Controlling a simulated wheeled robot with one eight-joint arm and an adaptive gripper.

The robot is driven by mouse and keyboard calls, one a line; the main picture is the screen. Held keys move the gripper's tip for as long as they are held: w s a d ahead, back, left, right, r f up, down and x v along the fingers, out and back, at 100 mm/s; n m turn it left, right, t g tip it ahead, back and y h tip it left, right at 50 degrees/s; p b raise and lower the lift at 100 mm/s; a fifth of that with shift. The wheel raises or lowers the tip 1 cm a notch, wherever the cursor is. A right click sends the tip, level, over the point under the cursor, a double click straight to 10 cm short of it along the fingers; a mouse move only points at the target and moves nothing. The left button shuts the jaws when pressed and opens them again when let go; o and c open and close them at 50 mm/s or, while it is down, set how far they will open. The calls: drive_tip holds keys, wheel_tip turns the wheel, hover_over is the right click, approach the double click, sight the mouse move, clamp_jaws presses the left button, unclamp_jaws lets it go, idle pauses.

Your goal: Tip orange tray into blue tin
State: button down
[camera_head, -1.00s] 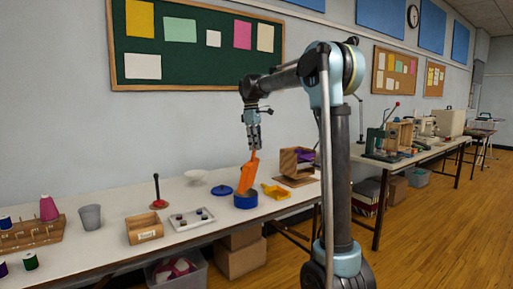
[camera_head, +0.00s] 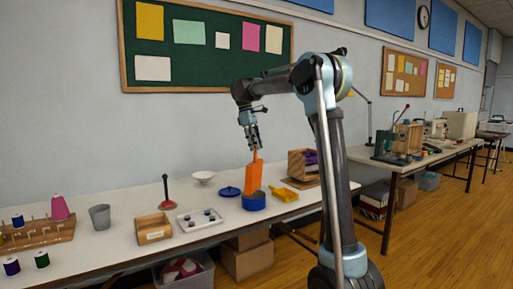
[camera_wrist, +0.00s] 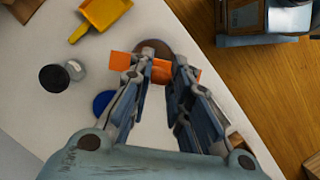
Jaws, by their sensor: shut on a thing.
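The orange tray (camera_head: 253,176) hangs steeply, almost on end, from my gripper (camera_head: 254,147). My gripper is shut on its upper end. The tray's lower end is right over or at the mouth of the blue tin (camera_head: 254,202); I cannot tell whether they touch.
A blue lid (camera_head: 229,191) lies left of the tin. A yellow scoop (camera_head: 285,194) lies to its right, near a wooden box (camera_head: 298,165).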

drive_tip(key=w+a+g+h, duration=0.1)
drive_tip(key=w+a+h, duration=0.1)
drive_tip(key=a, duration=0.3)
drive_tip(key=shift+a+f+h, duration=0.25)
drive_tip(key=shift+a+h, duration=0.1)
drive_tip(key=shift+h, duration=0.05)
idle(0.8)
idle(1.3)
wheel_tip(320, 180, up, 12)
drive_tip(key=t+y, duration=0.6)
drive_tip(key=y, duration=1.3)
drive_tip(key=shift+t, duration=0.3)
idle(0.7)
